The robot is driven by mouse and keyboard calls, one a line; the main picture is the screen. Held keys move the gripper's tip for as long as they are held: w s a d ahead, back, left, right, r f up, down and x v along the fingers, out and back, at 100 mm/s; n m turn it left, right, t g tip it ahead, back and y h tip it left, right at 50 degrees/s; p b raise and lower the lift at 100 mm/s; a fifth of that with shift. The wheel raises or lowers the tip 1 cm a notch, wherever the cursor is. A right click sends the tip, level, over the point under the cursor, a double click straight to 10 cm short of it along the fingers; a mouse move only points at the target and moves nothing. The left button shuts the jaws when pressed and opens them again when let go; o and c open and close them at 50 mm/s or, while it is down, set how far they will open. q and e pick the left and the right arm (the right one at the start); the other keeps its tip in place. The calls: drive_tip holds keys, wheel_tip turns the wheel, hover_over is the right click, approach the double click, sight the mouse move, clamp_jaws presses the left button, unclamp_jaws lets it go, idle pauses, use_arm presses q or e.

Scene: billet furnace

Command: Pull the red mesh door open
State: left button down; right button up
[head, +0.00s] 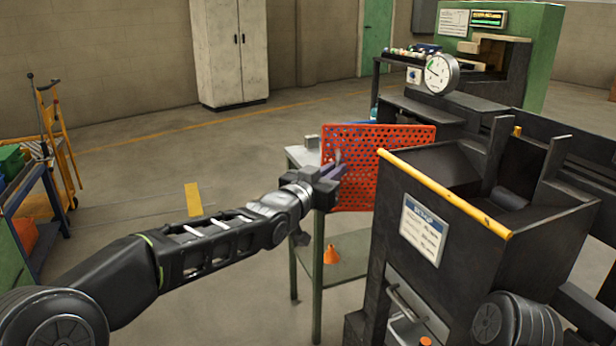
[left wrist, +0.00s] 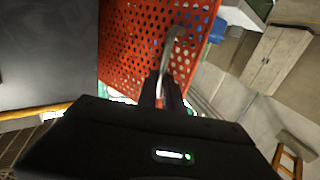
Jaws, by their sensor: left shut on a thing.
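The red mesh door (head: 385,160) is a perforated red panel in the middle of the head view, beside the dark machine with the yellow bar. It also fills the upper middle of the left wrist view (left wrist: 135,45). My left gripper (head: 338,172) is at the door's left part. In the left wrist view its fingers (left wrist: 163,90) are shut on the curved grey door handle (left wrist: 170,50). The door stands out from the machine's side, but I cannot tell its exact angle. My right gripper is not in view.
A dark machine (head: 440,205) with a yellow bar (head: 445,190) stands right of the door. A small table (head: 303,157) is behind my left gripper, with an orange cone (head: 332,254) on its lower shelf. The floor at left centre is clear up to a blue cart (head: 30,195).

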use_arm(q)
drive_tip(key=shift+s+d+f+b, duration=0.1)
drive_tip(key=shift+s+d+b, duration=0.25)
drive_tip(key=shift+s+d, duration=0.75)
drive_tip(key=shift+s, duration=0.1)
drive_tip(key=c, duration=1.8)
unclamp_jaws()
drive_tip(key=shift+d, duration=0.15)
drive_tip(key=o, duration=0.3)
drive_tip(key=shift+w+a+r, duration=0.25)
drive_tip(key=shift+w+a, duration=0.1)
drive_tip(key=shift+a, duration=0.2)
